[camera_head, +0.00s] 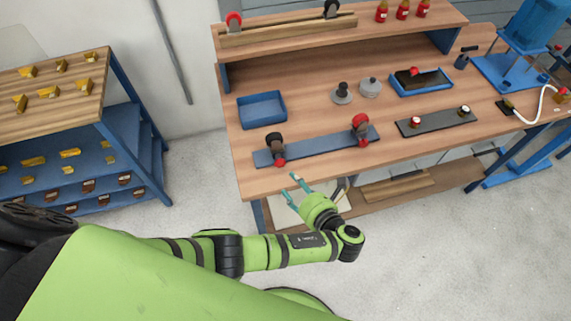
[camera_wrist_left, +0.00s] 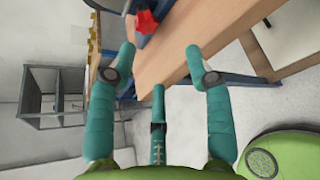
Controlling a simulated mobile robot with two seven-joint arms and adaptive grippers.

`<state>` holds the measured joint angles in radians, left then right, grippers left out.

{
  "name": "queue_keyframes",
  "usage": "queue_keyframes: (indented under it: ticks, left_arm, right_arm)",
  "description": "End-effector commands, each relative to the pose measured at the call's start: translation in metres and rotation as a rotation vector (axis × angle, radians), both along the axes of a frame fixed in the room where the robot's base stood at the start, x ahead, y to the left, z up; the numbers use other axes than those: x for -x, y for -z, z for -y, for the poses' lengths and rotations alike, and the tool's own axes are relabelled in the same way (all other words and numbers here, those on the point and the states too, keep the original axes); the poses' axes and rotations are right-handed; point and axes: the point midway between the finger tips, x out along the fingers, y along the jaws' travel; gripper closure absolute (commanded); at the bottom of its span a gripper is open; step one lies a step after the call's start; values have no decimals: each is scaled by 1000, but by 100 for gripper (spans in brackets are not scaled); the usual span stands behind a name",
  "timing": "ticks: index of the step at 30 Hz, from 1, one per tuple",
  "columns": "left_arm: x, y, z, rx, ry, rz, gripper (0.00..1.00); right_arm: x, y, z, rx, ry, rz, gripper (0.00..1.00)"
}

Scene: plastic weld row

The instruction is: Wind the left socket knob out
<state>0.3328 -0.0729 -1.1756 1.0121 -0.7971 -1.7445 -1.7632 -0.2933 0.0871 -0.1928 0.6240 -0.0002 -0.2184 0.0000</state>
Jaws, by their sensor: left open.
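A long blue-grey plate (camera_head: 318,148) lies near the front edge of the bench and carries two dark sockets. The left socket (camera_head: 273,139) has a small red knob (camera_head: 280,162) low on its front side. The right socket (camera_head: 360,122) has red parts on it too. My left gripper (camera_head: 290,185) is open and empty, in front of the bench edge, apart from the left socket. In the left wrist view, a red star-shaped knob (camera_wrist_left: 147,22) shows beyond and above the open fingers (camera_wrist_left: 160,62), partly in front of dark parts. My right gripper is not in view.
The wooden bench (camera_head: 250,182) has a blue tray (camera_head: 262,109), a dark plate with two small knobs (camera_head: 436,122) and another blue tray (camera_head: 421,90). A shelf rack (camera_head: 130,140) with yellow parts stands at left. Open floor lies between rack and bench.

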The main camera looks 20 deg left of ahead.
Motion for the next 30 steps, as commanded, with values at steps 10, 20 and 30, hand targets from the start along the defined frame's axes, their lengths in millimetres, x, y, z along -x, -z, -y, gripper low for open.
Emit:
queue_keyframes:
  ticks: [10,20,30]
  left_arm:
    - [-29,-8,-22,-103,35,2,49]
    - [-51,4,-48,-98,36,-2,49]
    - [-52,5,-49,-96,36,-1,69]
  right_arm:
    - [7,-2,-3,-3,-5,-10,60]
    - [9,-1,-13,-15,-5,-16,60]
    - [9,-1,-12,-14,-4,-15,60]
